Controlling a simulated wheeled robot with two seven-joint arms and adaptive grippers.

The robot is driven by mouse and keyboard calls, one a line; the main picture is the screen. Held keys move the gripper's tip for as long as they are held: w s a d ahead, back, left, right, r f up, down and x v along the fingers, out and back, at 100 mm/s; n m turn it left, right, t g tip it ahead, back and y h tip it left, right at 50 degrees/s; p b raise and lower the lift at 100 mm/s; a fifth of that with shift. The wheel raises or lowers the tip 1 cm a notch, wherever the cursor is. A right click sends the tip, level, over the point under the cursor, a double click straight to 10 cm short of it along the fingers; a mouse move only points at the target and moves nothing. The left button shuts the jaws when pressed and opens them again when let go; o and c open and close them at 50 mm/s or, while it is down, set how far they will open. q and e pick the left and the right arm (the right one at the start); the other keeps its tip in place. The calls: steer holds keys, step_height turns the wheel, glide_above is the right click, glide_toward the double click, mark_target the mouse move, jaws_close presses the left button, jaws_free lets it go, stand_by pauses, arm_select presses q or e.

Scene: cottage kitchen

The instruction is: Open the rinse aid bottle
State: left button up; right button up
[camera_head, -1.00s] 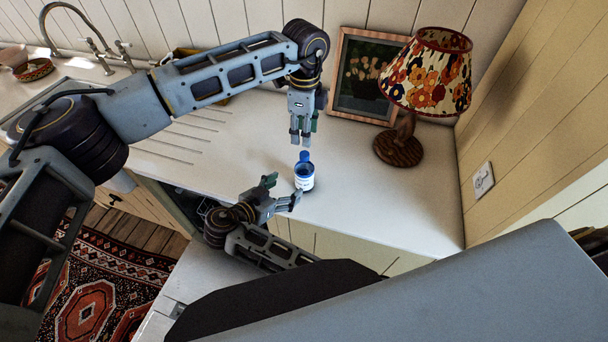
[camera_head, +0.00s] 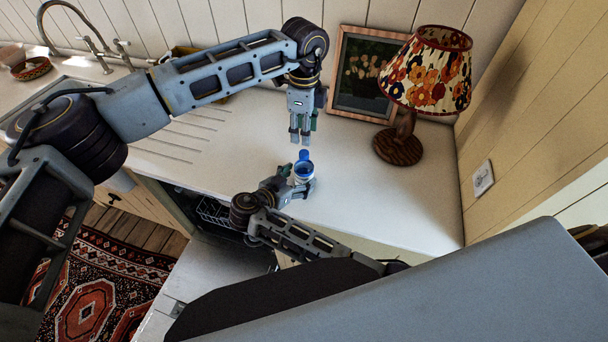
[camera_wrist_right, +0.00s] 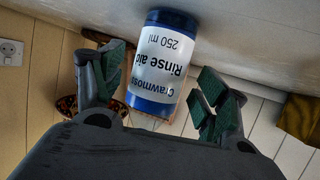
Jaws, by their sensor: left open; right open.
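The rinse aid bottle (camera_head: 303,171) is blue with a white label and stands on the white worktop near its front edge. Its blue cap (camera_head: 304,155) shows at the top in the head view. My left gripper (camera_head: 300,140) points down just above the cap, open and empty. My right gripper (camera_head: 299,191) is low at the front side of the bottle, open, with its fingers on either side of it. In the right wrist view the bottle (camera_wrist_right: 160,65) appears upside down between the spread fingers (camera_wrist_right: 158,95), with gaps visible at both sides.
A lamp with a flowered shade (camera_head: 427,72) stands on the worktop (camera_head: 375,205) to the right, beside a framed picture (camera_head: 362,78). A sink tap (camera_head: 88,42) is at the far left. An open dishwasher (camera_head: 212,213) lies below the worktop edge.

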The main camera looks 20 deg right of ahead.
mark_target(309, 172)
steer(key=shift+x, duration=3.2)
steer(key=shift+c, duration=0.2)
